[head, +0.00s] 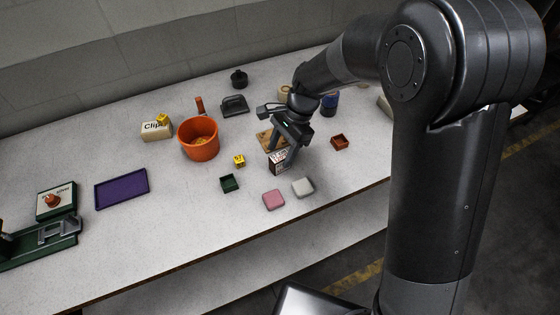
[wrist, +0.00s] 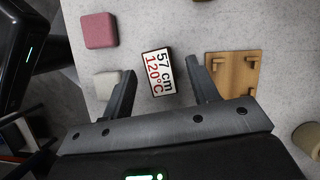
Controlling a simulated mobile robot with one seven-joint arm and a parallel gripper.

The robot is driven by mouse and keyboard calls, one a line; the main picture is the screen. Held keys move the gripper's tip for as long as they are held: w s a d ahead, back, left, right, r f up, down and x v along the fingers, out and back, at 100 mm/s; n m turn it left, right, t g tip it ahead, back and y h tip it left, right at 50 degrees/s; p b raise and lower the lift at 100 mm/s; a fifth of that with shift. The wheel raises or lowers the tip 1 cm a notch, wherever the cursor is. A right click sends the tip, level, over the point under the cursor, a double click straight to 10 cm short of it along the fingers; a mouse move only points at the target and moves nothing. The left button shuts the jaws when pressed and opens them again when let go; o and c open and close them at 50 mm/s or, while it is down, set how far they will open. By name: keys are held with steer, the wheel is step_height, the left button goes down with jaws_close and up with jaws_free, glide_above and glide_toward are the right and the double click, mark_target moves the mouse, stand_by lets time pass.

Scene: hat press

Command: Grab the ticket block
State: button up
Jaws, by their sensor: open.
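The ticket block is a small dark block with a white face reading "57 cm 120°C". In the wrist view the block (wrist: 157,73) lies ahead, between the lines of the two fingers and slightly tilted. In the head view the block (head: 277,166) is on the table below my gripper (head: 281,156), partly hidden by the fingers. In the wrist view my gripper (wrist: 161,67) is open, with one fingertip to each side of the block and visible gaps. Nothing is held.
A wooden pegged board (wrist: 233,74) is close on the right in the wrist view. A pink block (head: 273,199) and a pale grey block (head: 303,187) lie nearer the table's front edge. An orange bucket (head: 198,148) and a yellow cube (head: 239,160) stand to the left.

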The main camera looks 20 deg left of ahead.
mark_target(280, 156)
steer(key=x, duration=0.4)
steer(key=shift+d+f, duration=0.1)
steer(key=shift+f, duration=0.1)
steer(key=shift+w, duration=0.1)
steer(key=shift+c, duration=0.3)
steer(key=c, duration=1)
steer(key=shift+r, duration=0.1)
